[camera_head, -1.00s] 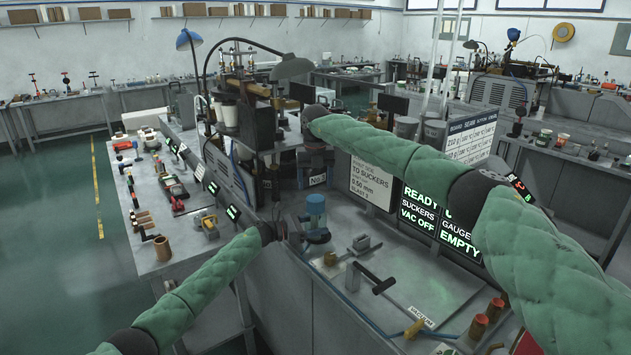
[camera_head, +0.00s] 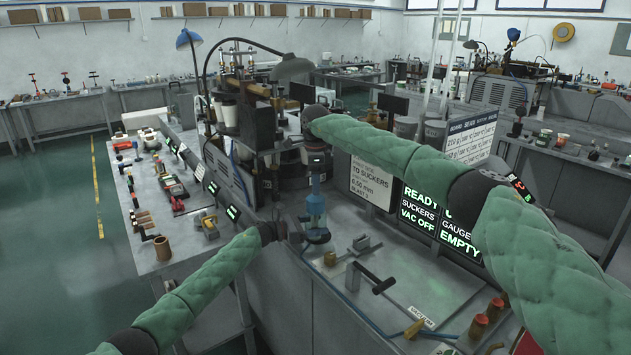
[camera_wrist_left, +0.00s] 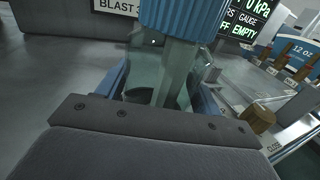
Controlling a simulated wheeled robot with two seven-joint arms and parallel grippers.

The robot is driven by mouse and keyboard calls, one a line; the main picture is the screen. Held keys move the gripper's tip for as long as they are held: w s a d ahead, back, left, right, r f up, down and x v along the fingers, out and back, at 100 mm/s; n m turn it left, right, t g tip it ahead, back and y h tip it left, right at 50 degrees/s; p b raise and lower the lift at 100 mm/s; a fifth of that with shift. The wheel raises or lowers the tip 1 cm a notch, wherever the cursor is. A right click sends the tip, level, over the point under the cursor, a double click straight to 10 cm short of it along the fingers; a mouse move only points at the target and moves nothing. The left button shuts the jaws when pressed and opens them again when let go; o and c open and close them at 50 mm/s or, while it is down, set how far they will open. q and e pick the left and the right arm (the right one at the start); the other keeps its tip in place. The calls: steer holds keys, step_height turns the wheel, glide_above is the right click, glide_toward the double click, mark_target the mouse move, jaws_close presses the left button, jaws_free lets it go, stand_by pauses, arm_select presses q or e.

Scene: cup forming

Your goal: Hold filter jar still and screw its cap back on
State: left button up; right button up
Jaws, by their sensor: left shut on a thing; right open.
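The filter jar (camera_head: 318,237) has a clear bowl and stands upright at the bench's near left corner. Its blue ribbed cap (camera_head: 316,206) is above the bowl; it also shows at the top of the left wrist view (camera_wrist_left: 180,16). A pale column runs down from the cap towards the clear bowl (camera_wrist_left: 145,72). I cannot tell whether the cap touches the rim. My left gripper (camera_head: 296,238) is shut on the bowl from the left, with its blue fingers along both sides. My right gripper (camera_head: 315,184) is open, pointing down just over the cap; its fingertips are hard to make out.
A machine (camera_head: 240,120) stands behind. Display panels (camera_head: 430,215) stand behind the bench top, below my right arm.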

mark_target(316, 198)
steer(key=n, duration=0.8)
steer(key=shift+n, duration=0.3)
steer(key=n, duration=0.7)
steer(key=shift+f, duration=0.1)
steer(key=shift+f, duration=3.9)
